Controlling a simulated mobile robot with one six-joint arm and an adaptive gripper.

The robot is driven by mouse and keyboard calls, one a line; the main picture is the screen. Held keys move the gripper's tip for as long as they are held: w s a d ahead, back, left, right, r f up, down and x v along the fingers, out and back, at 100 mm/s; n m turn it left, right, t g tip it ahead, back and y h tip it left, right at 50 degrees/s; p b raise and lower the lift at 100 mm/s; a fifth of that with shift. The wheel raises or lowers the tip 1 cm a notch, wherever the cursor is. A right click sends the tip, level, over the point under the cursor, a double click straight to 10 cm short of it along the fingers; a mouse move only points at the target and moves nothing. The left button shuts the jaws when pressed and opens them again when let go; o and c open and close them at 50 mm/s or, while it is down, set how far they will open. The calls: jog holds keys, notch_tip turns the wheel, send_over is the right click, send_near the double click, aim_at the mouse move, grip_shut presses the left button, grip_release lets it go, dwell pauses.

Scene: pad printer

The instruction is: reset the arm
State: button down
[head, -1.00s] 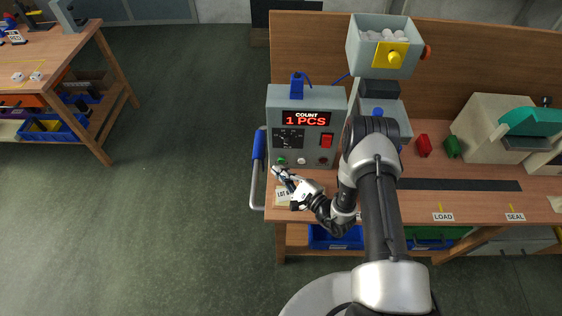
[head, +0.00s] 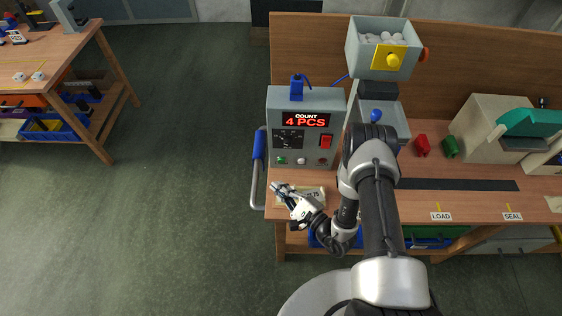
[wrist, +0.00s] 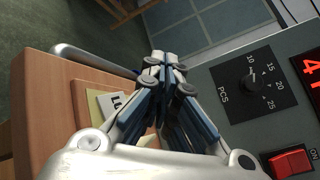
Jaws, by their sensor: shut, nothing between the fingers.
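My gripper (head: 277,187) is shut and empty in front of the grey counter box (head: 282,150), above the front left part of the bench. In the wrist view my gripper (wrist: 167,62) shows its fingers closed together, with the box's dial (wrist: 252,82) to their right. A green button (head: 281,160), a white button and a dark button sit low on the box's front. My arm reaches over the bench's front edge. A lot card (head: 314,194) lies on the bench partly behind my gripper.
A hopper of white pieces (head: 392,37) with a yellow plate stands right of the box. Red (head: 422,145) and green (head: 450,147) parts lie further right, near a teal-topped machine (head: 530,122). A blue-gripped rail (head: 257,155) stands at the bench's left end. Open floor lies left.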

dwell(0.6)
jog(key=a+r+n+g+y, duration=0.3)
jog(key=r, duration=0.5)
jog(key=a+r+n+g+y, duration=0.2)
jog(key=a+r+g, duration=0.1)
jog(key=r, duration=0.6)
jog(key=s+r+n+g+h, duration=0.4)
jog(key=s+r+n+g, duration=0.55)
jog(key=s+r, duration=0.5)
jog(key=s+d+r+n+t+h, duration=0.1)
jog(key=s+d+r+t+h, duration=0.1)
jog(key=d+h, duration=0.2)
jog(key=s+d+r+n+t+h, duration=0.1)
jog(key=s+d+r+t+h, duration=0.2)
jog(key=d, duration=0.6)
jog(key=s+d+r+n+t+h, duration=0.1)
jog(key=s+d+r+t+h, duration=0.2)
jog(key=d+h, duration=0.3)
jog(key=shift+d, duration=0.7)
